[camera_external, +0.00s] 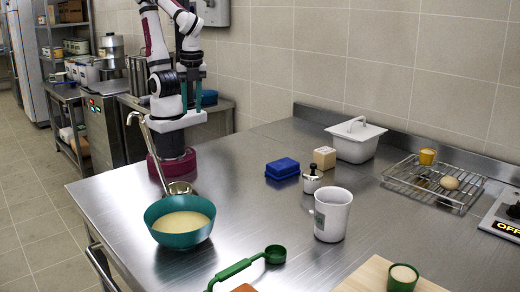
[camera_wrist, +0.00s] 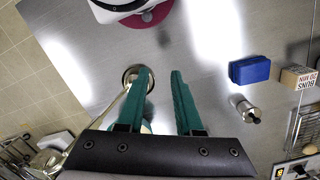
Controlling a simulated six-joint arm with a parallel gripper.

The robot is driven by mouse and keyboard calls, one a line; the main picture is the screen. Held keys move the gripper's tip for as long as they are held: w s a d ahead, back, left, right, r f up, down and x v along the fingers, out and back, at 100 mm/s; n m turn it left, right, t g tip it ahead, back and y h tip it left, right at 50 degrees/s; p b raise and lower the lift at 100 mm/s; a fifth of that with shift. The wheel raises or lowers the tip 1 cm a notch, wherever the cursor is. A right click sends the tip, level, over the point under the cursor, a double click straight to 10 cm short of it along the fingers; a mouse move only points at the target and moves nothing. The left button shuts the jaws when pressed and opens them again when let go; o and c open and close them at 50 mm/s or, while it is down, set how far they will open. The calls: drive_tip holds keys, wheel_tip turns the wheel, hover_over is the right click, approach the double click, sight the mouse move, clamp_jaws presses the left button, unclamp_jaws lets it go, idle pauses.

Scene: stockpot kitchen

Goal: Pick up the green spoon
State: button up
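The green spoon (camera_external: 275,254) has a round bowl and a long handle running toward the lower left. It rests near the front edge of the steel table in the external view, and part of the handle is cut off by the frame. It does not show in the wrist view. My gripper (camera_wrist: 162,72) has two teal fingers, spread apart with nothing visible held between them. In the external view my gripper (camera_external: 190,92) is high above my base at the back left, well away from the spoon.
A teal bowl of pale liquid (camera_external: 181,221) and a ladle (camera_external: 180,188) stand left of the spoon. A white mug (camera_external: 332,216) is to its right.

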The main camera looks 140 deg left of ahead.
sight(254, 269)
drive_tip(key=w+d+f+n+h, duration=0.15)
drive_tip(key=w+d+h, duration=0.25)
drive_tip(key=w, duration=0.5)
drive_tip(key=w+d+f+n+t+h, duration=0.1)
drive_tip(key=w+d+n+h, duration=0.25)
drive_tip(key=w, duration=0.45)
drive_tip(key=w+d+f+n+h, duration=0.1)
drive_tip(key=w+d+f+h, duration=0.1)
drive_tip(key=w+d+h, duration=0.5)
drive_tip(key=w+a+f+n+t, duration=0.3)
drive_tip(key=w+f+t, duration=0.1)
drive_tip(key=w, duration=0.4)
drive_tip(key=w+a+f+n+t, duration=0.3)
drive_tip(key=w+a+f+t, duration=0.1)
drive_tip(key=w, duration=0.3)
drive_tip(key=shift+n+h, duration=0.25)
drive_tip(key=shift+n, duration=0.05)
drive_tip(key=f, duration=0.8)
drive_tip(key=shift+w, duration=0.2)
drive_tip(key=x, duration=0.7)
drive_tip(key=shift+w+d, duration=0.15)
drive_tip(key=shift+d, duration=0.15)
clamp_jaws()
